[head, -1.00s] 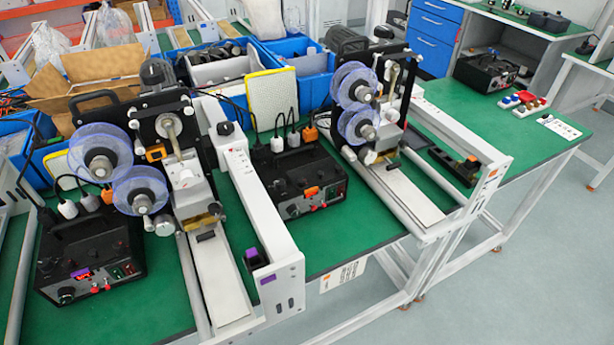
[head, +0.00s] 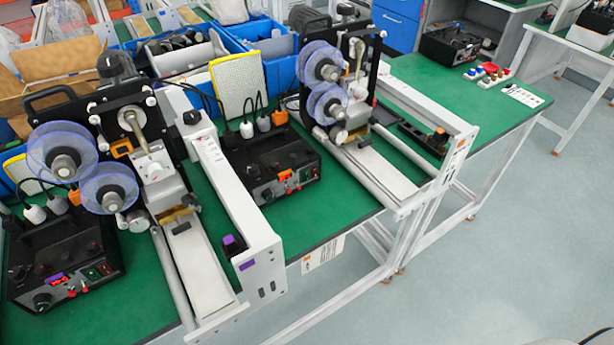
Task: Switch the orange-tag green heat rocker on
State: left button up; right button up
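The orange-tag control box (head: 272,165) is black and stands on the green bench in the middle of the head view. It has an orange tag (head: 284,177) on its front panel, with a black knob and small red controls below. Small rockers (head: 310,173) sit at the panel's right end; they are too small to tell which is green or how they are set. The coder (head: 345,85) to its right has clear blue reels and an orange tag on its frame end (head: 459,148). Neither of my grippers is in view.
A similar control box (head: 60,262) with a purple tag stands at the left. A white frame rail (head: 235,205) lies between the two boxes. Blue bins (head: 275,57) line the back. The floor (head: 470,270) in front of the bench is clear at the right.

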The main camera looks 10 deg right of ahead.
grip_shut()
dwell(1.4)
